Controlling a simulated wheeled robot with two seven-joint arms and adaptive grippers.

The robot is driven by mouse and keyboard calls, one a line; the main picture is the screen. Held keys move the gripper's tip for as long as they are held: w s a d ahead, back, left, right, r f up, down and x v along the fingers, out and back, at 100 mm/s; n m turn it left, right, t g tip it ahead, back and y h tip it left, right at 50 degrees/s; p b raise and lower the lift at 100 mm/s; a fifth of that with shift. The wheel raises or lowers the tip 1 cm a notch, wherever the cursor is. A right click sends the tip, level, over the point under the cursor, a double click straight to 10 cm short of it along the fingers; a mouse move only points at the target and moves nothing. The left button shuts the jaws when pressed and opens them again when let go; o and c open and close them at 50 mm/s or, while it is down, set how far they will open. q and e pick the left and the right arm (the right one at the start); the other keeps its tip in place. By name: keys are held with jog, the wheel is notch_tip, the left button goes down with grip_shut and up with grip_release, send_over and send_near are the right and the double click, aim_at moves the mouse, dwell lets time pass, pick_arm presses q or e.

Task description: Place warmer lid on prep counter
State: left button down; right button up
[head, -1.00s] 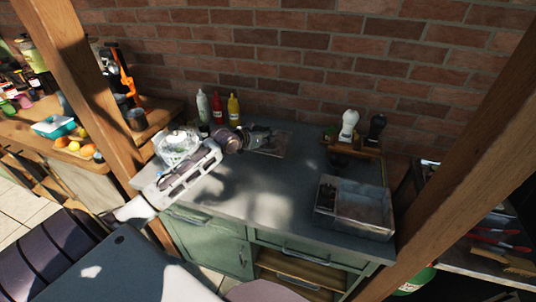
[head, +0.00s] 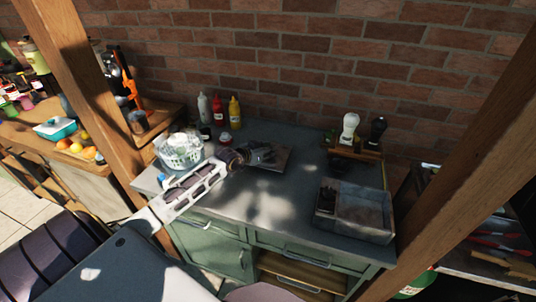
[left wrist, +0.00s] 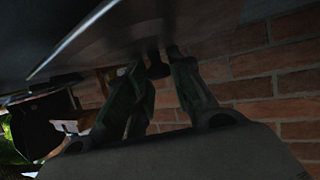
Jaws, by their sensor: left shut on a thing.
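The warmer lid (head: 281,159) is a flat, dark grey metal plate at the middle left of the prep counter (head: 290,215), which has a grey top and green cabinet below. My left gripper (head: 266,154) is over the lid and shut on its handle. In the left wrist view the fingers (left wrist: 156,60) close around a small dark knob under the broad plate of the lid (left wrist: 200,22). I cannot tell whether the lid touches the counter top. My right gripper is not in view.
An open grey metal box (head: 354,210) stands at the counter's right. Red (head: 219,111) and yellow bottles (head: 235,113) stand behind. A wooden tray (head: 357,149) holds two shakers. The counter's middle front is clear.

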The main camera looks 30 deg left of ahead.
pick_arm(q)
jog(key=shift+f, duration=1.05)
jog(key=c, duration=1.3)
grip_release()
jog(key=shift+f, duration=0.1)
jog(key=shift+o, duration=0.2)
jog(key=shift+s, duration=0.1)
jog(key=shift+v, duration=5.9)
jog(key=shift+a, duration=0.1)
